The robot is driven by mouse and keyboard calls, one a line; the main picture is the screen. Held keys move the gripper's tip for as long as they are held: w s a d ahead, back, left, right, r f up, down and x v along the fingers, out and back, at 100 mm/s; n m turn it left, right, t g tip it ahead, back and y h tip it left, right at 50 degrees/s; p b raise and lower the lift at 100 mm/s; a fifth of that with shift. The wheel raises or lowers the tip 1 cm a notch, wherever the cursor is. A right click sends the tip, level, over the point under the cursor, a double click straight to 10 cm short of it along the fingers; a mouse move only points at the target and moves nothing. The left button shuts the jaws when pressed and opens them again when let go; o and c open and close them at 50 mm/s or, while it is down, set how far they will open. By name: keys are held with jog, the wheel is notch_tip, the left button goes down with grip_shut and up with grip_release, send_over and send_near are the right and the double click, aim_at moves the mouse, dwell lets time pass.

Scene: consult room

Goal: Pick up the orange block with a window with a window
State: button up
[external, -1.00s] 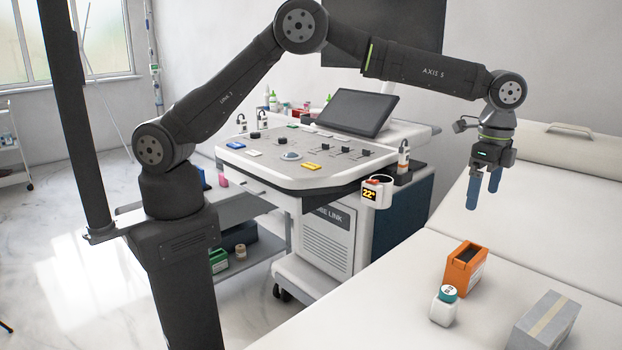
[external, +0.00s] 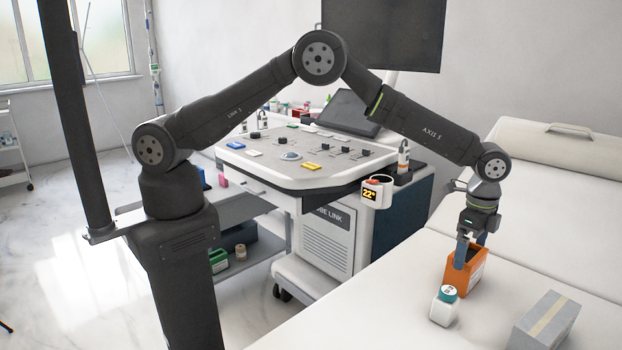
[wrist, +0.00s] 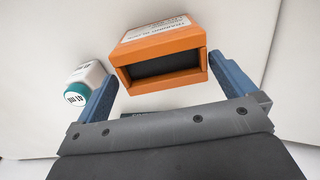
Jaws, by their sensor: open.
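The orange block (external: 467,276) stands upright on the white couch, and its dark window opening faces up. It also shows in the wrist view (wrist: 162,45) with a white label on one side. My gripper (external: 470,256) is open and pointing down at the block. In the wrist view my gripper (wrist: 168,80) has a blue finger on each side of the block; the right finger is very close to its side, and a gap shows at the left finger. In the external view one finger overlaps the front of the block. I cannot tell whether either finger touches it.
A white bottle with a teal cap (external: 444,306) stands just beside the block, close to the left finger in the wrist view (wrist: 87,78). A grey box with a tan stripe (external: 545,322) lies to the right. The couch (external: 560,220) is clear behind the block.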

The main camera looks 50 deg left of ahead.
aim_at(468, 258)
jog(key=f, duration=0.4)
jog(key=shift+w+a+f, duration=0.15)
jog(key=shift+a+f, duration=0.05)
jog(key=shift+f, duration=0.15)
jog(key=c, duration=1.1)
jog(key=shift+r, duration=0.15)
